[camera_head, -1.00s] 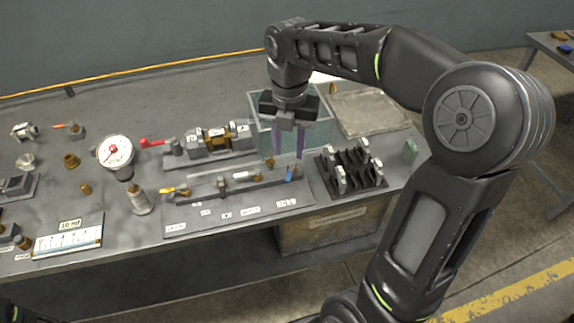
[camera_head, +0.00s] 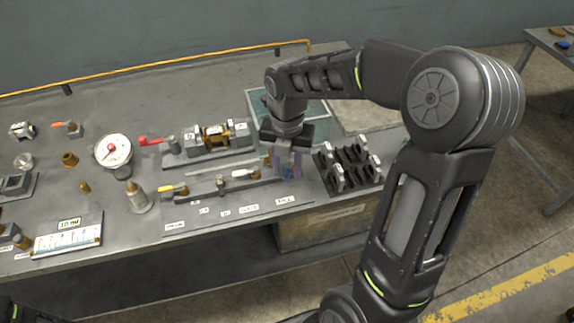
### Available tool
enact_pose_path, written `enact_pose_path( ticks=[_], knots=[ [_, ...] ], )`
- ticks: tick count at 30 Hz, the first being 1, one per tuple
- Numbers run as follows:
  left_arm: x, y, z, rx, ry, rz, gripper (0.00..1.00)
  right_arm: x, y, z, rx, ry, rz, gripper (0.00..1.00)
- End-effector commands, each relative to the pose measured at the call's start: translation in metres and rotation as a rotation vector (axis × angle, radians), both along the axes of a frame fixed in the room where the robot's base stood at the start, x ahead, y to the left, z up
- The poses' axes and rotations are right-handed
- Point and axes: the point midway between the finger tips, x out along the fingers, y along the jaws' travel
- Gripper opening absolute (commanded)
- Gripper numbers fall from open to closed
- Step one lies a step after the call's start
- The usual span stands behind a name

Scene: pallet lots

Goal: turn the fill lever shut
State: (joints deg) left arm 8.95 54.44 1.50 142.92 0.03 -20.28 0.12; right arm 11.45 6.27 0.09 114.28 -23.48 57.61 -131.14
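A low grey plate (camera_head: 225,208) with a pipe run and white labels lies along the bench's front. It carries a yellow-handled lever (camera_head: 173,190), a white-handled lever (camera_head: 241,173) and a small blue handle at its right end. The labels are too small to read, so I cannot tell which is the fill lever. My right gripper (camera_head: 288,167) points down at the plate's right end, its purple fingers beside the blue handle and partly hiding it. I cannot tell whether they grip it. My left gripper is not in view.
A black rack (camera_head: 347,168) stands close right of the gripper.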

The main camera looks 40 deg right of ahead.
Motion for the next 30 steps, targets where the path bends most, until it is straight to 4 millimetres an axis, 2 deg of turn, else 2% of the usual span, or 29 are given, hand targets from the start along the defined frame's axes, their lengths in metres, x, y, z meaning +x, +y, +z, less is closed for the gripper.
enact_pose_path(
  ticks=[1, 13, 30],
  knots=[
    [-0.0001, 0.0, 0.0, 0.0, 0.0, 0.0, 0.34, 0.0001, -0.0001, 0.0001, 0.0, 0.0, 0.0, 0.32],
    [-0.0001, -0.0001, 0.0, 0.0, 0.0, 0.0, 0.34, 0.0001, 0.0, 0.0004, 0.0, 0.0, 0.0, 0.0],
    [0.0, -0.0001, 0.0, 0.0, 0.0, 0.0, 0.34, 0.0006, 0.0004, 0.0006, 0.0, 0.0, -0.011, 0.0]
  ],
)
